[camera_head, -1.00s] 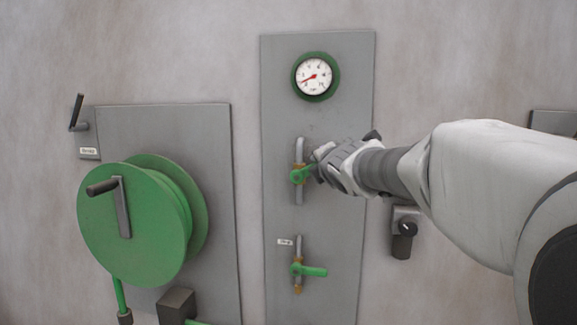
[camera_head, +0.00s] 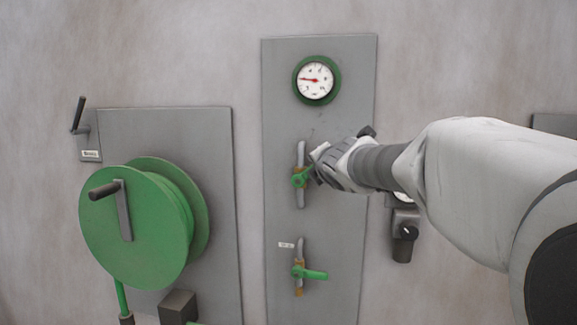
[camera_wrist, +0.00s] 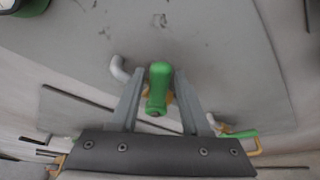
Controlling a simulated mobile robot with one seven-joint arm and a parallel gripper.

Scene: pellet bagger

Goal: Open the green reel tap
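Two green-handled taps sit on the tall grey panel. The upper tap (camera_head: 299,181) has its green lever slanting up to the right, partly covered by my gripper. The lower tap (camera_head: 312,273) has its green lever pointing right, almost level, with a small white label beside it, too small to read. My gripper (camera_head: 314,170) is at the upper tap's lever. In the wrist view, the green lever (camera_wrist: 160,85) lies between the two fingers of my gripper (camera_wrist: 159,82). Narrow gaps seem to show on both sides of it, so the fingers look open around it.
A gauge (camera_head: 316,80) with a red needle is above the taps. A large green reel (camera_head: 135,230) with a crank stands out from its panel at left. A dark knob (camera_head: 405,232) is below my forearm. The wall between is clear.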

